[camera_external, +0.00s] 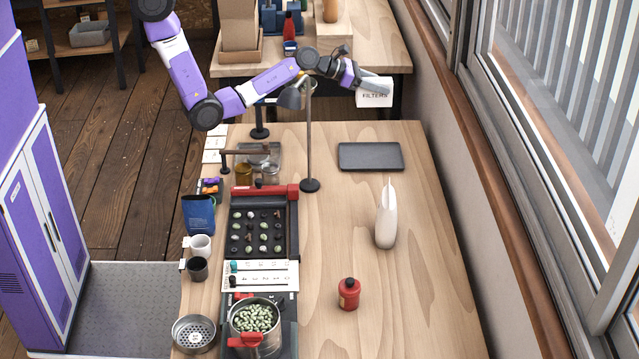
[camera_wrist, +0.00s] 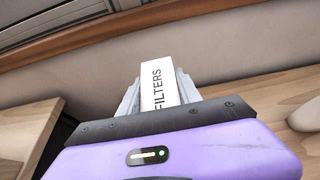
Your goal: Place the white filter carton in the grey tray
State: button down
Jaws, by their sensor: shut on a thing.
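The white filter carton (camera_external: 374,99), lettered "FILTERS", is held in my gripper (camera_external: 372,84) in the air, above and beyond the grey tray in the external view. In the wrist view the carton (camera_wrist: 161,84) sits between the two grey fingers of my gripper (camera_wrist: 158,92), which are shut on it. The grey tray (camera_external: 370,157) lies flat and empty on the far right part of the wooden table. The carton is apart from the tray. The tray does not show in the wrist view.
A desk lamp (camera_external: 309,140) stands left of the tray. A white pointed vessel (camera_external: 386,226) stands nearer the camera, with a red bottle (camera_external: 349,294) below it. A black board of bean samples (camera_external: 258,228) lies left. A wall and window border the right side.

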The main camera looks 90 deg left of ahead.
jog(key=shift+w+d+f+b, duration=0.1)
jog(key=shift+f+b, duration=0.95)
jog(key=shift+f, duration=4)
jog(key=shift+w+d+f+b, duration=0.1)
jog(key=shift+f+b, duration=0.9)
jog(key=shift+f, duration=4)
jog(key=shift+f, duration=0.1)
jog(key=shift+f, duration=0.15)
jog(key=c, duration=0.8)
grip_release()
jog(key=shift+c, duration=0.2)
